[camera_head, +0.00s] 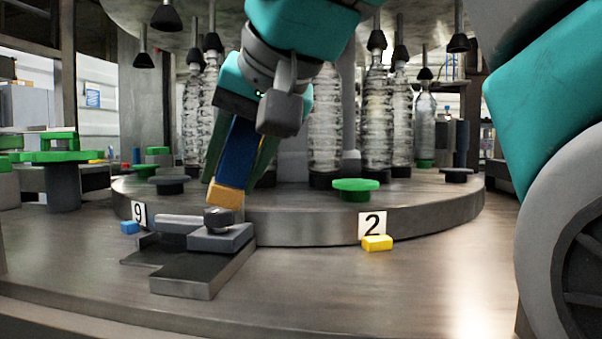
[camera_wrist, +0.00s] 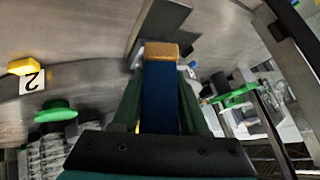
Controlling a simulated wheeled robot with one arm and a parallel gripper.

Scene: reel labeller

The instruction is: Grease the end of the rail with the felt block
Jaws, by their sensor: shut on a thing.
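My gripper (camera_head: 238,160) is shut on the felt block, a blue block (camera_head: 238,150) with a tan end (camera_head: 228,195). The block points down and slightly left. In the wrist view, the tan end (camera_wrist: 161,50) sticks out beyond the green fingers of my gripper (camera_wrist: 160,95). The rail, a dark grey metal bar (camera_head: 185,277), lies on the table under a grey carriage (camera_head: 222,238) with a round knob (camera_head: 217,215). The tan end appears just above or behind the knob; I cannot tell if it touches anything. The wrist view shows the rail (camera_wrist: 165,20) just beyond the tan end, partly hidden.
A round metal turntable (camera_head: 300,225) with bottles stands behind the rail. A yellow block (camera_head: 377,243) sits by the number 2 plate (camera_head: 372,225), and a blue block (camera_head: 130,227) by the number 9 plate (camera_head: 139,212). The table front right of the rail is clear.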

